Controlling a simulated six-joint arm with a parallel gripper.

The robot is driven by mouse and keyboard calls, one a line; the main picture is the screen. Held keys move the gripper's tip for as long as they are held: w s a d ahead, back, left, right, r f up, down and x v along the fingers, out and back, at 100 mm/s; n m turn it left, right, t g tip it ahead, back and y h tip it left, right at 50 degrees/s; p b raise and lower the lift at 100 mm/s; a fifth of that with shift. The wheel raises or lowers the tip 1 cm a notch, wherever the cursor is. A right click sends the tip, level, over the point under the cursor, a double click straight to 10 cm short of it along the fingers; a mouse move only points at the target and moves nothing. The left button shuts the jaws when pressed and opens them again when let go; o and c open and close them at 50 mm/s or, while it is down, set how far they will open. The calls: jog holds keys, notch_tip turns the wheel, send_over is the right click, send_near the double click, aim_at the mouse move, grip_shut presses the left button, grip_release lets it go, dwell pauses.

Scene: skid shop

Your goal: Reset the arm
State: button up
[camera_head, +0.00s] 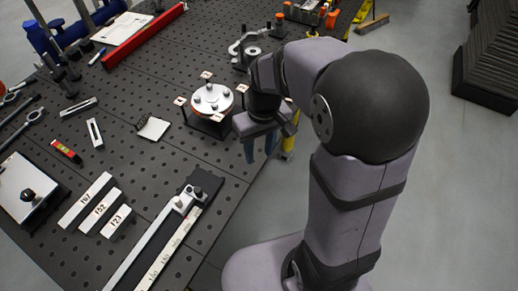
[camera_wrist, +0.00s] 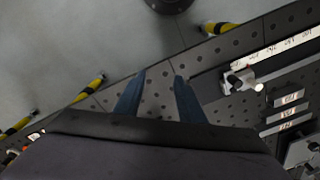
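My gripper (camera_head: 260,153) hangs beside the perforated dark table's edge, to the right of a round metal fixture. In the wrist view its two blue fingers (camera_wrist: 160,78) stand apart with nothing between them. The arm rises from its base at the lower right and bends over at a dark elbow joint. The gripper appears clear of the table (camera_head: 150,180) and of the objects on it.
The round fixture (camera_head: 212,98) on its cornered stand is the closest object. A rail with a sliding block (camera_head: 188,198) and several numbered white bars (camera_head: 102,208) lie nearer the front. A clamp (camera_head: 250,52) stands behind. Grey floor (camera_head: 440,190) is open at right.

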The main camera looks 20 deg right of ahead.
jog(key=s+d+f+m, duration=0.1)
jog(key=s+f+m, duration=0.1)
jog(key=s, duration=0.8)
jog(key=shift+s+d+f+h, duration=0.2)
jog(key=shift+s+f+h, duration=0.15)
jog(key=shift+f, duration=0.25)
dwell(2.0)
